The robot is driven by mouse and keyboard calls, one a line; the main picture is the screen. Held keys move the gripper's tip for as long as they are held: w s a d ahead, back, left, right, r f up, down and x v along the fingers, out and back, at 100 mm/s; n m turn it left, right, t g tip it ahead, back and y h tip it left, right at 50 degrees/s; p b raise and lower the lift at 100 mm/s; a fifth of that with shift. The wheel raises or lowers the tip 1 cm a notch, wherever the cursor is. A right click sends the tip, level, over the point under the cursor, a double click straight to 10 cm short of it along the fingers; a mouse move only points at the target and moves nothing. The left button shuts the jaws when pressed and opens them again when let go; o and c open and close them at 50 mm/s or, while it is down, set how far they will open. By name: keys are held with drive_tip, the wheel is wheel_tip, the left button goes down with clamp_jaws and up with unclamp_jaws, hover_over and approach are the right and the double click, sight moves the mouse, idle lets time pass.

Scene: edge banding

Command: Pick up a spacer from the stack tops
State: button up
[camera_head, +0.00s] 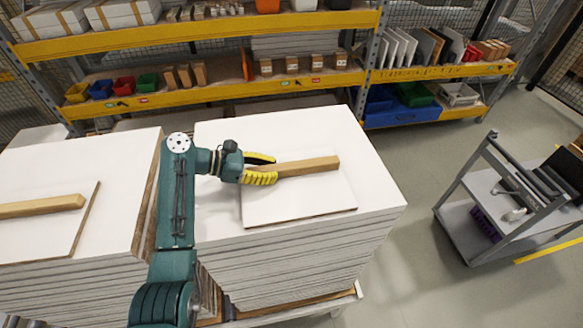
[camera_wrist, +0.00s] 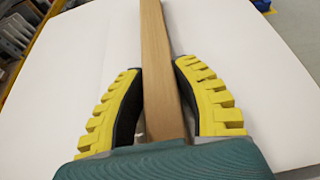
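A long wooden spacer (camera_head: 306,166) lies on a small white panel (camera_head: 290,203) atop the right panel stack (camera_head: 346,130). My gripper (camera_head: 260,169) is at the spacer's left end, with one yellow-and-black finger on each side of it. In the wrist view, the spacer (camera_wrist: 157,45) runs between the fingertips (camera_wrist: 155,68), close to both. I cannot tell whether the fingers press on it. A second spacer (camera_head: 42,206) lies on a panel (camera_head: 84,217) on the left stack (camera_head: 110,156).
Yellow-beamed shelves (camera_head: 200,95) with bins and boxes stand behind the stacks. A grey cart (camera_head: 500,190) stands at the right, with free floor (camera_head: 415,255) between it and the right stack. The left stack is close beside my arm.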

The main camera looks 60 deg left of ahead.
clamp_jaws()
drive_tip(key=shift+r, duration=0.1)
